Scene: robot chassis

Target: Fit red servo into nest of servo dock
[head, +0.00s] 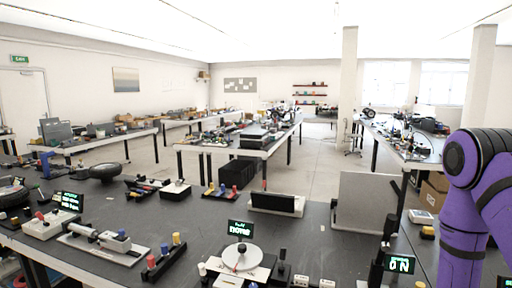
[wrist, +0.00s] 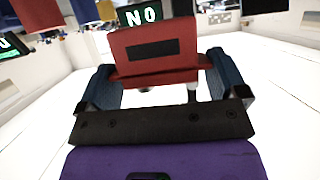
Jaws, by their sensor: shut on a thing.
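The red servo (wrist: 150,42), a red block with a dark rectangular panel, is between the two blue fingers of my gripper (wrist: 158,68) in the wrist view. My gripper is shut on it, and the servo sticks out past the fingertips. In the head view my purple arm stands at the right edge, and my gripper and the red servo are out of that picture. I cannot pick out the servo dock or its nest for sure in either view. The wrist view shows mostly white behind the servo.
A lit display (wrist: 140,14) is behind the servo in the wrist view. On the near dark table (head: 300,228) stand a round white plate (head: 243,257), a lit sign (head: 399,263), a grey panel (head: 368,206) and a white-based fixture (head: 105,242). Bare tabletop lies between them.

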